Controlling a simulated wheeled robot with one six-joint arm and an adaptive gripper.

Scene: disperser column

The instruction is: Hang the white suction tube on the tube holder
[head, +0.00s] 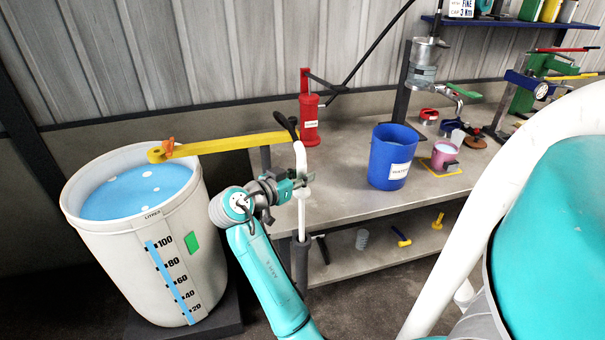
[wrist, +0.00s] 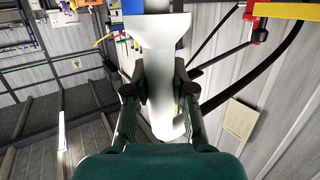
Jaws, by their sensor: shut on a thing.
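The white suction tube (head: 301,212) stands about upright in front of the bench's left end, with a collar partway down and a bent top. A black hose (head: 284,122) meets its top. My gripper (head: 300,183) is shut on the tube near the collar. In the wrist view the tube (wrist: 165,112) runs between both fingers, with a flared white part beyond them. A dark upright sleeve (head: 300,262), perhaps the tube holder, is at the bench's front left. The tube's lower end meets it in the picture; I cannot tell whether it is inside.
A white barrel (head: 120,255) of blue liquid stands left, with a yellow bar (head: 225,146) reaching over it from the bench. The bench (head: 345,185) carries a red hand press (head: 309,120), a blue bucket (head: 386,160) and a pink cup (head: 444,153). Small tools lie on its lower shelf.

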